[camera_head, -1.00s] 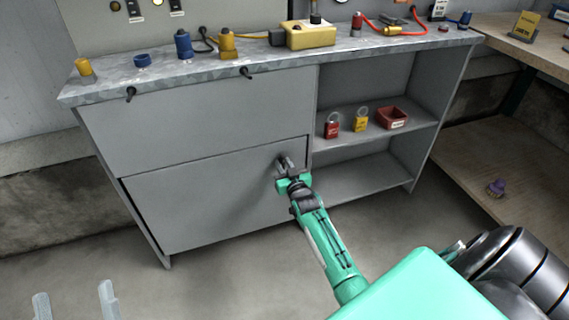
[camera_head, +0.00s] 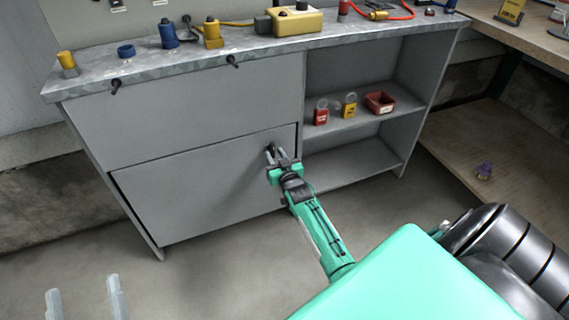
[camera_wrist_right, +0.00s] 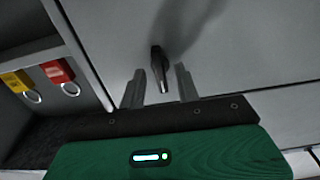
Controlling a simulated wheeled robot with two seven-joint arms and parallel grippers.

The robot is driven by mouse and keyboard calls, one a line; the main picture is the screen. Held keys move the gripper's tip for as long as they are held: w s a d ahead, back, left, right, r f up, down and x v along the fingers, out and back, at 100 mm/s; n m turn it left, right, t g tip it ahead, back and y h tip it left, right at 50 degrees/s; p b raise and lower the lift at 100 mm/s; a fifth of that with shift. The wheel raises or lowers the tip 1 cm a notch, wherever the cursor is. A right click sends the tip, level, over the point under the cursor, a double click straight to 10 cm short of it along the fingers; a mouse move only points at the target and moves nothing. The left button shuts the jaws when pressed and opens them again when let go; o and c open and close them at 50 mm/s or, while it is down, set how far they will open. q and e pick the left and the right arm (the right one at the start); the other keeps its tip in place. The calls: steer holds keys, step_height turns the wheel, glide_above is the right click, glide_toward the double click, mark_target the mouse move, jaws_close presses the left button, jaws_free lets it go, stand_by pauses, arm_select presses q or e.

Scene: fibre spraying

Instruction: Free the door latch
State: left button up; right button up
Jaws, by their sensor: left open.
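The dark latch (camera_head: 269,149) sticks out from the grey lower door (camera_head: 205,187) of the cabinet, near its upper right corner. My right gripper (camera_head: 278,156) is at this latch. In the right wrist view the latch (camera_wrist_right: 160,68) sits in the gap between the two fingertips of my right gripper (camera_wrist_right: 159,83), which stand apart. No clear contact with either finger shows. My left gripper (camera_head: 84,297) is open and empty at the lower left, above the floor, far from the door.
Two more dark knobs (camera_head: 116,86) (camera_head: 234,61) sit along the upper panel. The open shelf on the right holds a red padlock (camera_head: 321,116), a yellow padlock (camera_head: 349,109) and a red bin (camera_head: 380,102). Free floor lies before the cabinet.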

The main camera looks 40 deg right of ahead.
arm_select(q)
steer(key=s+d+f+g+p, duration=0.1)
steer(key=f+g, duration=0.3)
steer(key=f, duration=0.2)
steer(key=s+d+f+g+p, duration=0.1)
steer(key=s+d+f+g, duration=0.1)
steer(key=f+g, duration=0.2)
steer(key=shift+d+f+y+p, duration=0.25)
steer(key=shift+f+y+p, duration=0.15)
steer(key=shift+f, duration=1.05)
arm_select(e)
steer(key=v, duration=1.2)
steer(key=shift+s, duration=0.35)
arm_select(q)
steer(key=shift+s, duration=0.1)
